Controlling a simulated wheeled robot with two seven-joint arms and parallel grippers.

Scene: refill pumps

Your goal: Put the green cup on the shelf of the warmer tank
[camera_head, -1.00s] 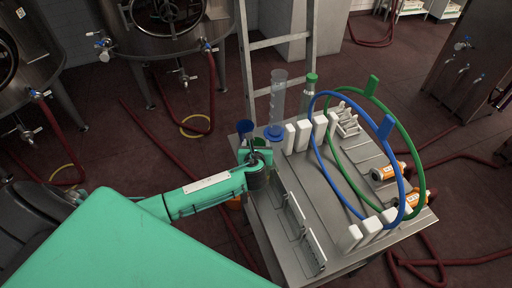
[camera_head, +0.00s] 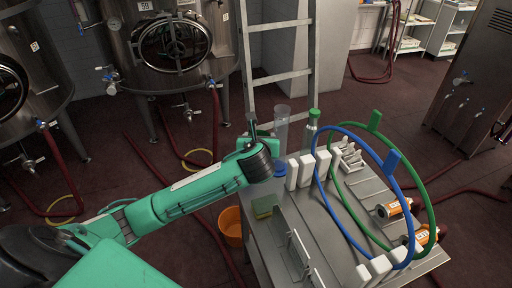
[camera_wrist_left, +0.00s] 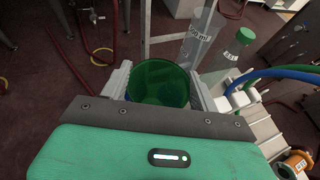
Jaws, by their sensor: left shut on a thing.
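The green cup (camera_wrist_left: 158,82) is a translucent cup in the left wrist view, between the two fingers of my left gripper (camera_wrist_left: 157,92), which is shut on it. In the head view my left gripper (camera_head: 252,132) is above the far left corner of the metal cart, and my own wrist mostly hides the cup. Steel tanks stand at the back: one marked 59 (camera_head: 165,75) and one at the left (camera_head: 25,85). I cannot tell which is the warmer tank, and I make out no shelf. My right gripper is not in view.
The cart (camera_head: 325,250) carries a clear cylinder (camera_head: 282,125), a green-capped bottle (camera_head: 312,130), blue and green hoops, white blocks and a sponge (camera_head: 265,205). An orange bucket (camera_head: 231,226) stands left of it. A ladder (camera_head: 280,78) stands behind. Red hoses cross the floor.

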